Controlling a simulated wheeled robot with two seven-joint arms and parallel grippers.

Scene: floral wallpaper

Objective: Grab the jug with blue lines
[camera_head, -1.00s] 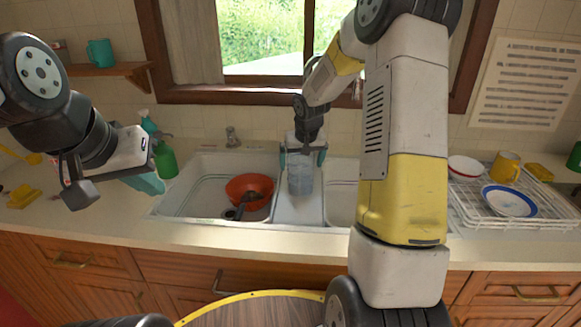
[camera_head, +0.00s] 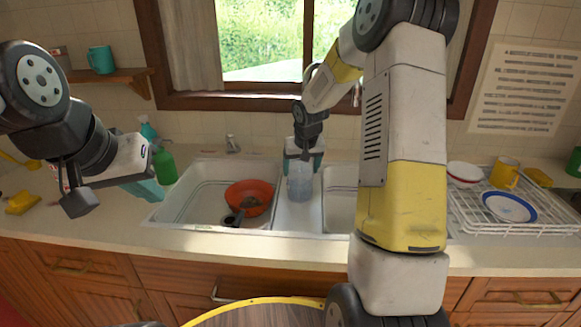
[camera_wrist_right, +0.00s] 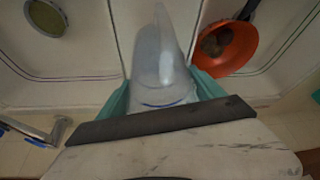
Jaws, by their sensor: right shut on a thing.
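The jug (camera_head: 300,186) is pale and see-through. It stands upright on the divider between the two sink basins. In the right wrist view the jug (camera_wrist_right: 160,55) shows from above with a blue line near its near edge. My right gripper (camera_head: 304,162) is above it, shut on its upper part; in the right wrist view its teal fingers (camera_wrist_right: 160,92) are on either side of the jug. My left gripper (camera_head: 152,188) is over the counter left of the sink, well away from the jug; its finger gap is not clear.
An orange bowl (camera_head: 249,197) with a dark utensil is in the left basin (camera_head: 187,197). A green spray bottle (camera_head: 164,163) stands behind my left gripper. A white dish rack (camera_head: 470,215) with bowls and a yellow mug (camera_head: 506,172) is at right.

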